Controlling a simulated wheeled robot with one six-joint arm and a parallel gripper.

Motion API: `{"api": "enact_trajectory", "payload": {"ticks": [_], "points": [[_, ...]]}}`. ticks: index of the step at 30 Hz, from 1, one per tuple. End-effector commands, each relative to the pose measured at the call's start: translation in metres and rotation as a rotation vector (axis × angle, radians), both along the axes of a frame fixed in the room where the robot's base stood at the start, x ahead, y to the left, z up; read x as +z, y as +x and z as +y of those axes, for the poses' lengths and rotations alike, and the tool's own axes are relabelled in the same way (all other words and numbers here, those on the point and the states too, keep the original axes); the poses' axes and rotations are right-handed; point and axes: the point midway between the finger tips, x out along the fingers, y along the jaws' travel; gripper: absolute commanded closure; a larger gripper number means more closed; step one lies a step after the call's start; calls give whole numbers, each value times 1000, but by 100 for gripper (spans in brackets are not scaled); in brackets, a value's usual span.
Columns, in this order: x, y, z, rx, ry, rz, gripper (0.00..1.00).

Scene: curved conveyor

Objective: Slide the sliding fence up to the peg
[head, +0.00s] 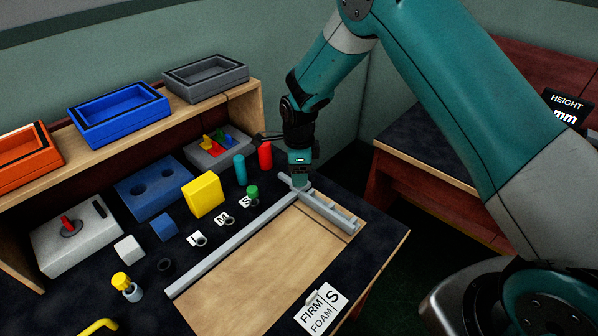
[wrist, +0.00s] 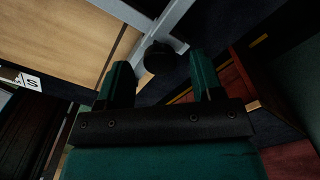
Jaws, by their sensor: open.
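A grey fence (head: 330,212) lies across the far right end of a wooden board, at an angle to a long grey rail (head: 235,243). In the wrist view the grey bar (wrist: 172,18) runs past a dark round knob (wrist: 158,58). My gripper (head: 300,183) points down over the fence's rail end. In the wrist view its fingers (wrist: 161,78) are apart, with the knob between and just beyond the tips; I cannot tell whether they touch it. A green-topped peg (head: 252,193) stands beside the S label, left of the rail. Which peg is meant is unclear.
The wooden board (head: 265,265) is bare, with a FIRM/FOAM S card (head: 321,309) at its front edge. Teal (head: 240,169) and red (head: 265,156) cylinders stand near my gripper. A yellow block (head: 203,195) and several small parts lie left of the rail.

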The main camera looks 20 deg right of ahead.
Motion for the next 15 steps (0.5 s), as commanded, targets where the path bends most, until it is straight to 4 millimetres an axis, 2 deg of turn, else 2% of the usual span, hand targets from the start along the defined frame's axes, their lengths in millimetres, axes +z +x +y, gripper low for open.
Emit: {"api": "enact_trajectory", "payload": {"ticks": [5,13,14,15], "points": [[-12,0,0,0,0,1,39],[-13,0,0,0,0,0,39],[-13,0,0,0,0,0,44],[-13,0,0,0,0,0,53]]}}
